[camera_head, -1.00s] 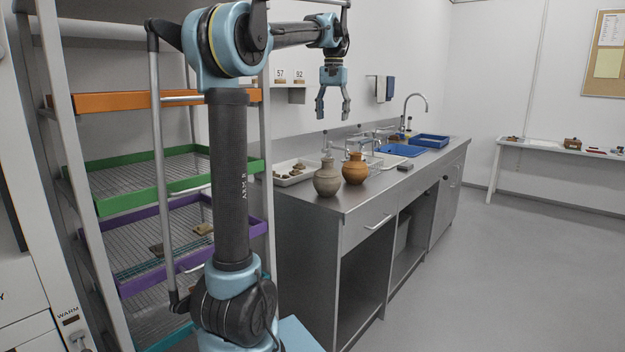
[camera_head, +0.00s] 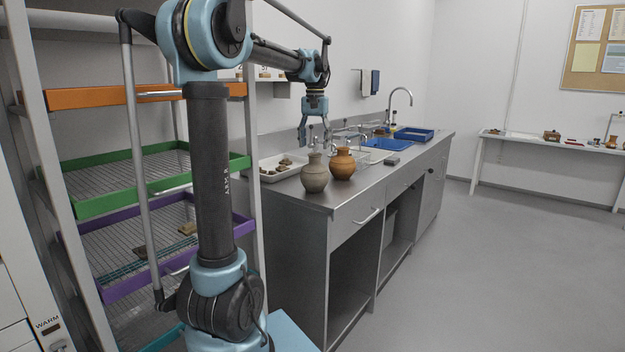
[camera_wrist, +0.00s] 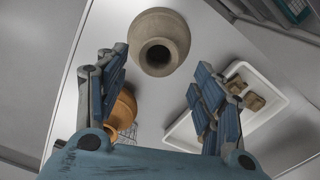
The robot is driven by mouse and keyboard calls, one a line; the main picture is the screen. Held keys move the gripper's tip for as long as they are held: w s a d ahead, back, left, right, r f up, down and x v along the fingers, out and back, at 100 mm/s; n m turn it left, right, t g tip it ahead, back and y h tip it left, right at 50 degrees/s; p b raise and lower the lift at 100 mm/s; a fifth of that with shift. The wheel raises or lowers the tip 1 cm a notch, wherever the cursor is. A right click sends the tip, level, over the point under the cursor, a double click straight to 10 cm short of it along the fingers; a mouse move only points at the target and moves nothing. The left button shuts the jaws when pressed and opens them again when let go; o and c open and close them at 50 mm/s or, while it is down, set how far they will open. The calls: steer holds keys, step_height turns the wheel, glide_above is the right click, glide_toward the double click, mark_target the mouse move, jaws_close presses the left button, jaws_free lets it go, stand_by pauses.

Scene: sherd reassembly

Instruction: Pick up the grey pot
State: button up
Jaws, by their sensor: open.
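The grey pot (camera_head: 314,174) stands upright near the front end of the steel counter. In the wrist view the grey pot (camera_wrist: 159,42) is seen from above, its dark mouth facing the camera, ahead of and between the fingers. My gripper (camera_head: 314,146) is open and empty, pointing down above the grey pot. In the wrist view my gripper (camera_wrist: 159,72) has its fingers spread wide and I see no grip on the pot. I cannot tell the exact height gap.
An orange pot (camera_head: 342,163) stands close to the right of the grey pot. A white tray of sherds (camera_head: 268,177) lies to its left. The counter (camera_head: 330,196) is bare in front of the pots. Blue trays (camera_head: 411,135) are farther back.

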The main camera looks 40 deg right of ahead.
mark_target(315, 154)
steer(key=shift+s+a+f, duration=0.1)
steer(key=shift+f, duration=1.35)
steer(key=shift+s+f, duration=0.1)
steer(key=shift+f, duration=1.3)
jaws_close()
